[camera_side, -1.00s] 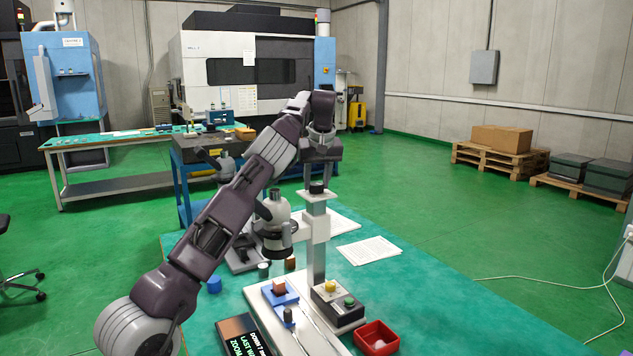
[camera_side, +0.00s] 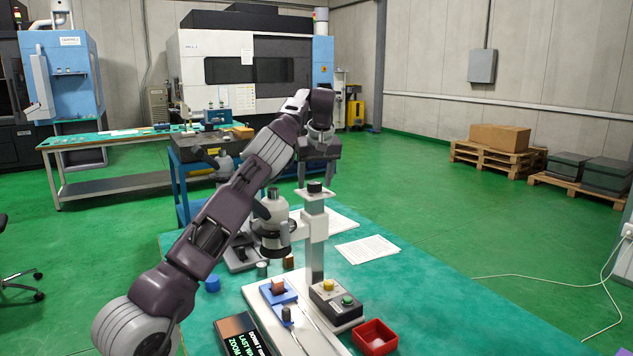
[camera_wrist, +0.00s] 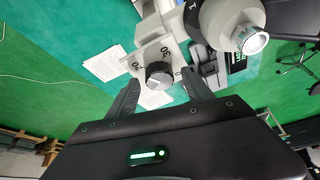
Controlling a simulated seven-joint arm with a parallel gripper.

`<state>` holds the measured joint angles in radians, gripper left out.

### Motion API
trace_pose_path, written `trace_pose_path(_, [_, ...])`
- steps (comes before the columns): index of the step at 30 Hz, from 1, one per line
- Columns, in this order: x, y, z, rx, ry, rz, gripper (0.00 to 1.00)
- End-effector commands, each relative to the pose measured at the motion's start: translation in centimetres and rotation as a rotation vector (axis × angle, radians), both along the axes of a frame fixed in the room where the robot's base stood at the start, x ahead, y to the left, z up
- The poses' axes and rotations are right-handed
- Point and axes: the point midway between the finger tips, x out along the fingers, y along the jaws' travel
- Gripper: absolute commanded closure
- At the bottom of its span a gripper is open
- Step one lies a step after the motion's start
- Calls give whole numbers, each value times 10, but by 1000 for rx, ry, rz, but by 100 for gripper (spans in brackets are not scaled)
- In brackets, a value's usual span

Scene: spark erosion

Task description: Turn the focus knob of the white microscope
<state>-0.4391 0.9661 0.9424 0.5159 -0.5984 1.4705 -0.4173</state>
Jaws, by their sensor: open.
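The white microscope (camera_side: 273,230) stands on the green table, its head to the left of an upright column. A dark round knob (camera_side: 315,187) sits on a white plate at the column top. In the wrist view this knob (camera_wrist: 158,75) has number marks on the white housing around it. My gripper (camera_side: 316,176) is above the column top, pointing down. In the wrist view my gripper (camera_wrist: 161,77) is open, one finger on each side of the knob. I cannot tell whether either finger touches it.
A red tray (camera_side: 375,337), a control box with buttons (camera_side: 336,299) and a dark display (camera_side: 245,335) are near the base. Papers (camera_side: 367,250) lie right of the column.

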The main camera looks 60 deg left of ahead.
Motion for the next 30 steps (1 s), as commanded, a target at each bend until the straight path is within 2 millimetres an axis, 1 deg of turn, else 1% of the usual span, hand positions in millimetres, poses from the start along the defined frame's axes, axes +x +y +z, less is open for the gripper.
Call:
trace_pose_path(3, [-2,-3,12,4,-2,-1,41])
trace_pose_path(8, [-4,-20,14,-3,-11,8,41])
trace_pose_path(11, [-9,-35,11,-5,-3,-1,41])
trace_pose_path(18, [-25,-92,11,-3,-2,-7,41])
trace_pose_path(21, [-30,-109,10,-1,-1,-4,41])
trace_pose_path(25, [-33,-119,10,0,0,-2,41])
trace_pose_path(30, [-34,-120,10,0,0,0,41])
